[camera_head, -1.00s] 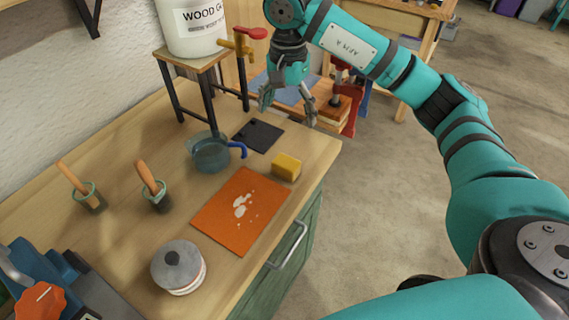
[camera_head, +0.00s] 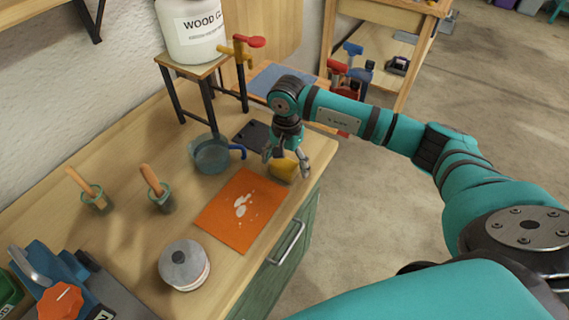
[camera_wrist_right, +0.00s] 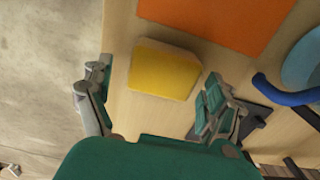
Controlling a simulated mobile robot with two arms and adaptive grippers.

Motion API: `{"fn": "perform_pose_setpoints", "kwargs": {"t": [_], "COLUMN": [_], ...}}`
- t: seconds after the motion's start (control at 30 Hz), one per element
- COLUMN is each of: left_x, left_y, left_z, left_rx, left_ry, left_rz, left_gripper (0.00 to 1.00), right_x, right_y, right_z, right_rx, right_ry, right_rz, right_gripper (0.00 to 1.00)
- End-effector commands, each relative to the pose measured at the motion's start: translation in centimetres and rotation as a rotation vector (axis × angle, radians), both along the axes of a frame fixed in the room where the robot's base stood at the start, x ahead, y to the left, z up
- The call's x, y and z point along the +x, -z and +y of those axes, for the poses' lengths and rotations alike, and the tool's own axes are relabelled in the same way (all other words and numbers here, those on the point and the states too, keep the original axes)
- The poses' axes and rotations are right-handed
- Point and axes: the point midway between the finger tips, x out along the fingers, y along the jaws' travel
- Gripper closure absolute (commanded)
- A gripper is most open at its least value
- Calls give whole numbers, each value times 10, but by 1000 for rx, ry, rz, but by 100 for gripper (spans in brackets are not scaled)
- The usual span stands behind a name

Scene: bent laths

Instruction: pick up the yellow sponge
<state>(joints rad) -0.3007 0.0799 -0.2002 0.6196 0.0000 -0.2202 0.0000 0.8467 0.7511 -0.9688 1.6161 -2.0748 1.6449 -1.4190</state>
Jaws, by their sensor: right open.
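The yellow sponge (camera_head: 284,170) lies on the wooden bench top near its right edge, beside the orange mat. My right gripper (camera_head: 286,166) is open above it and partly covers it in the head view. In the right wrist view, the sponge (camera_wrist_right: 163,70) shows ahead of and between the spread fingers (camera_wrist_right: 150,98), with nothing held. From these views I cannot tell whether a finger touches it. My left gripper is not in view.
The orange mat (camera_head: 225,222) with white blotches lies beside the sponge. A clear jug (camera_head: 211,156) with a blue handle and a dark flat plate (camera_head: 247,133) are close by. A wood glue tub (camera_head: 190,30) stands on a small stand behind. The floor right of the bench is open.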

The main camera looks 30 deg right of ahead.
Motion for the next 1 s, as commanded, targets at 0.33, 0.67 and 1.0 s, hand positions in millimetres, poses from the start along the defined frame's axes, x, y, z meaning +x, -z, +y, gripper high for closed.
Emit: {"fn": "perform_pose_setpoints", "kwargs": {"t": [0.33,0.67,1.0], "left_x": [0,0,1], "left_y": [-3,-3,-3], "left_z": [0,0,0], "left_rx": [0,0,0], "left_ry": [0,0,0], "left_rz": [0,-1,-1], "left_gripper": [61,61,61], "right_x": [0,0,0], "right_y": [12,12,11], "right_z": [0,0,0], "right_rx": [1,1,1], "right_ry": [-1,0,0], "right_rz": [-1,-1,-1], "right_gripper": [11,52,64]}}
